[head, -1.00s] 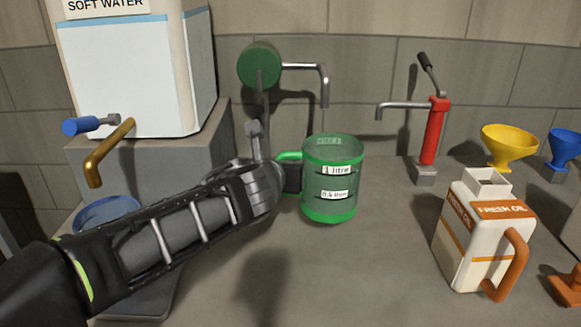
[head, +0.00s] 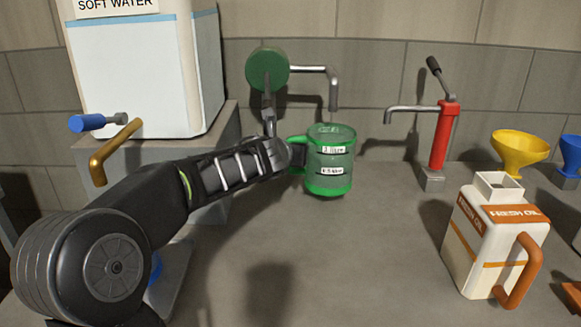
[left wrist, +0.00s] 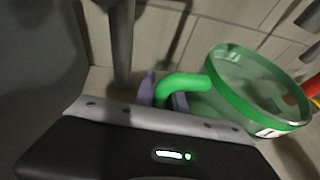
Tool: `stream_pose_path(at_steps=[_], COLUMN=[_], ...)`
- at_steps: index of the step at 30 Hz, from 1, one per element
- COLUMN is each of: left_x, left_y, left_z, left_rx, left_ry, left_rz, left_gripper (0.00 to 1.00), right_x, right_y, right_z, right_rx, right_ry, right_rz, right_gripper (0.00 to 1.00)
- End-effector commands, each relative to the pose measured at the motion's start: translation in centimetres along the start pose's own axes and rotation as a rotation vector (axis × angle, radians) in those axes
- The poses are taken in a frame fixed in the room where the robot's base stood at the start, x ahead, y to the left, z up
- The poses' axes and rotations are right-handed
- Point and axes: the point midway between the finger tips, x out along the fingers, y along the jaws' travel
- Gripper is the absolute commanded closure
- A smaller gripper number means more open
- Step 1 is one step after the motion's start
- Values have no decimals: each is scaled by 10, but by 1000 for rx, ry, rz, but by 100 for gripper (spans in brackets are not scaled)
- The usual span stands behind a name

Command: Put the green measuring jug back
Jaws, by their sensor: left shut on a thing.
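The green measuring jug (head: 330,163) is clear with a green rim, base and handle, and carries white labels, the upper one for 1 litre. It is upright near the middle of the head view, in front of the back wall. My left gripper (head: 297,156) is shut on its handle, at the jug's left side. In the left wrist view the jug (left wrist: 258,88) shows its rim and its handle, which runs into the gripper. The jug looks empty. I cannot tell for sure whether its base touches the counter. My right gripper is not in view.
A green-headed tap (head: 268,69) stands just behind my left gripper. A red hand pump (head: 440,137) is right of the jug. A fresh oil can (head: 488,243), yellow funnel (head: 519,150) and blue funnel (head: 571,152) are farther right. A soft water tank (head: 145,75) with a brass spout (head: 115,150) is left. The middle counter (head: 350,260) is clear.

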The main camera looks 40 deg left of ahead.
Motion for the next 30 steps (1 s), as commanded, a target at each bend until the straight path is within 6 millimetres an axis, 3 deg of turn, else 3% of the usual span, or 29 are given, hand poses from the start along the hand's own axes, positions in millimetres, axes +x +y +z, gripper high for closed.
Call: stream_pose_path(at_steps=[5,13,28,29,30], left_x=[0,14,19,19,19], left_y=[0,0,1,1,1], left_z=[0,-34,-38,-38,-37], left_rx=[-1,0,-1,0,0], left_ry=[-1,-1,-1,0,0], left_rz=[-1,0,-1,0,0], left_gripper=[100,100,100,83,79], right_x=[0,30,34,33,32], right_y=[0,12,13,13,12], right_z=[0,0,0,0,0], right_rx=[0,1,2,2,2], right_ry=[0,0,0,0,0], right_rz=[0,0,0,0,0], right_gripper=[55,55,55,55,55])
